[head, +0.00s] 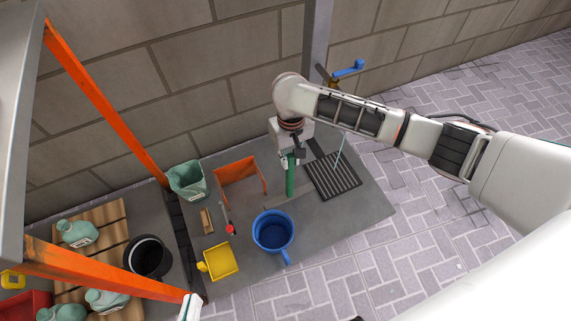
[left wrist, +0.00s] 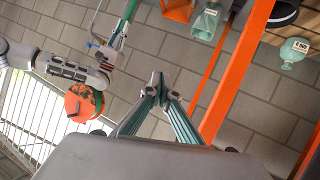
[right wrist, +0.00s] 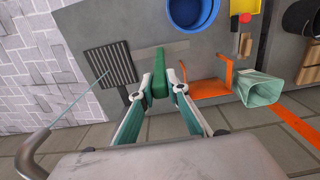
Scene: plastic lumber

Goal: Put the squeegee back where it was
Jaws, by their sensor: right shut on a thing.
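The squeegee shows as a green handle (head: 291,180) below my right gripper (head: 291,157) in the head view. In the right wrist view the green handle (right wrist: 160,75) stands between the two fingertips (right wrist: 161,88), which are shut on it. Its far end appears over a pale strip (right wrist: 163,51) on the grey table; I cannot tell whether they touch, or whether the strip is part of it. The left wrist view shows the green handle (left wrist: 124,22) from the side. My left gripper (left wrist: 161,88) has its fingertips together, with nothing seen between them, away from the squeegee.
On the grey table (head: 345,215), a black slatted grate (head: 332,177) lies right of the squeegee and an orange bracket (head: 238,175) left. A blue bucket (head: 273,231), yellow dustpan (head: 220,260) and pale green bin (head: 187,180) stand nearby. Orange posts (head: 105,105) frame the left side.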

